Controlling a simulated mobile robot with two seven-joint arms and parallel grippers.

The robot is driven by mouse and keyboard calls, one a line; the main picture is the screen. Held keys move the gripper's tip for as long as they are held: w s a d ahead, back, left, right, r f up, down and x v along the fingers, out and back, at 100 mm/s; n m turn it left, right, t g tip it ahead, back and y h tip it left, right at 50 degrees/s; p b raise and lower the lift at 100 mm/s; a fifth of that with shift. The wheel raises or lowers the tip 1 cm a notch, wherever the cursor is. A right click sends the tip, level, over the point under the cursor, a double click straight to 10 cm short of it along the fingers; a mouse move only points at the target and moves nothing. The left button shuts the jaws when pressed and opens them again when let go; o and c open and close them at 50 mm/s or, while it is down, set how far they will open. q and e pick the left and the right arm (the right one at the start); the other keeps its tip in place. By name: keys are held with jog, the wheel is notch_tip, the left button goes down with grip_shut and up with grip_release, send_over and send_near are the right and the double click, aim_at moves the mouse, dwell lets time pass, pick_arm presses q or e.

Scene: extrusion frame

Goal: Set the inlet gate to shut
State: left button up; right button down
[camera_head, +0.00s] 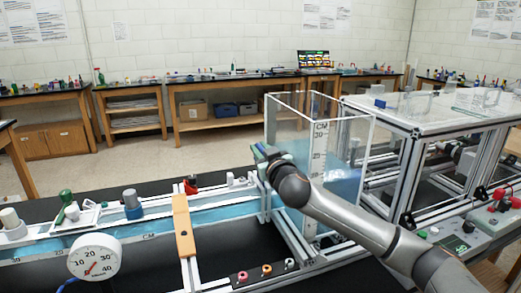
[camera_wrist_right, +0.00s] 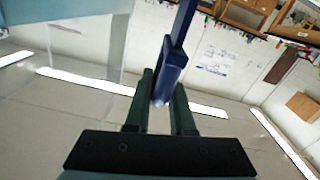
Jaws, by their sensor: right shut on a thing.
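A dark blue bar (camera_wrist_right: 174,60), which looks like the handle of the inlet gate, sits between the two fingers of my right gripper (camera_wrist_right: 163,88) in the right wrist view. The fingers are shut on it. In the head view my right gripper (camera_head: 264,153) is at the near left side of the clear tank (camera_head: 296,125), where the blue water channel (camera_head: 225,210) meets it. The arm and gripper hide most of the handle there, and I cannot read the gate's position. My left gripper is not in view.
A round dial gauge (camera_head: 94,257) stands at the front left. An orange-brown crosspiece (camera_head: 183,226) spans the channel. A clear-topped aluminium frame (camera_head: 430,108) stands at the right. A control box (camera_head: 460,246) with a green display is at the lower right.

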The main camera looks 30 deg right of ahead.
jog(key=shift+d, duration=0.1)
notch_tip(320, 180, down, 5)
jog(key=b, duration=0.4)
jog(key=shift+f, duration=0.35)
jog(key=c, duration=0.8)
grip_release()
jog(key=shift+r, duration=0.2)
jog(key=shift+s, duration=0.15)
